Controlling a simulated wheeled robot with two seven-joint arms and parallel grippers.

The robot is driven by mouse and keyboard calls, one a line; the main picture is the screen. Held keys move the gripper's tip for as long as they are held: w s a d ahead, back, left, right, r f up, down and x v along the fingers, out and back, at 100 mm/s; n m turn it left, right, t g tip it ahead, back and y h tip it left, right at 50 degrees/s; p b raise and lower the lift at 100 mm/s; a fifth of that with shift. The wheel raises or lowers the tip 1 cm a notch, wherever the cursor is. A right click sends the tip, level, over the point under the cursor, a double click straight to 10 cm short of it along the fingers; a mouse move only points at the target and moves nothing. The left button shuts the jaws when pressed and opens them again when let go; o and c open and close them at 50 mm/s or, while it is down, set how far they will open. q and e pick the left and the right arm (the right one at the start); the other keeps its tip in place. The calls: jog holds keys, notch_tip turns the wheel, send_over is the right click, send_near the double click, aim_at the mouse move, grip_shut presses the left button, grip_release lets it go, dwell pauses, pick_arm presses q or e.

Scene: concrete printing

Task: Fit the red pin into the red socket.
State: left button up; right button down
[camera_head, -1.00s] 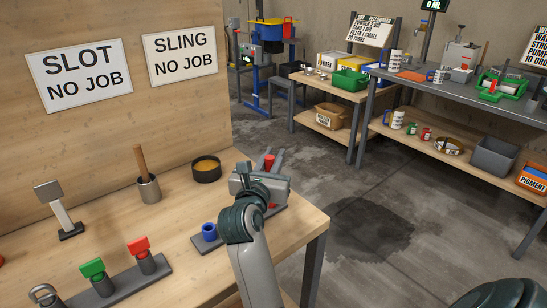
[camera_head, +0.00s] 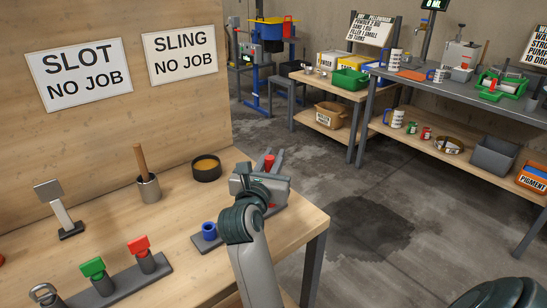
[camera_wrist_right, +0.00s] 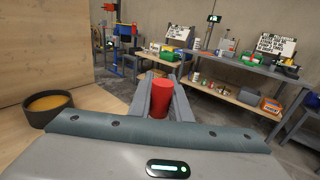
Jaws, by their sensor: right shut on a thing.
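My right gripper (camera_head: 273,161) is shut on a red pin (camera_head: 269,160) above the right end of the wooden bench. In the right wrist view the red pin (camera_wrist_right: 160,84) stands between the two grey fingers. A grey base plate (camera_head: 199,244) lies on the bench under the gripper and carries a blue socket (camera_head: 210,231). A small red part (camera_head: 271,206) shows just under the gripper, probably the red socket. My wrist hides most of it, so I cannot tell whether the pin touches it. My left gripper is not in view.
A grey rack (camera_head: 125,283) at the front left holds green and red tagged pieces. A dark bowl (camera_head: 206,171), a cup with a wooden stick (camera_head: 148,188) and a grey stand (camera_head: 60,210) are on the bench. A board with signs (camera_head: 100,120) rises behind; shelves stand further right.

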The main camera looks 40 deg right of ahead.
jog(key=shift+f+b, duration=1.35)
jog(key=shift+f, duration=0.65)
jog(key=c, duration=1.6)
grip_release()
jog(key=shift+o, duration=0.2)
jog(key=shift+r, duration=0.15)
jog(key=shift+r, duration=0.65)
notch_tip(320, 180, up, 2)
jog(key=shift+r, duration=0.25)
jog(key=s+d+r+p, duration=0.5)
jog(key=s+r+p, duration=0.2)
jog(key=s, duration=0.3)
jog(key=shift+s+d+p, duration=0.15)
jog(key=shift+s+p, duration=0.1)
jog(key=shift+p, duration=0.05)
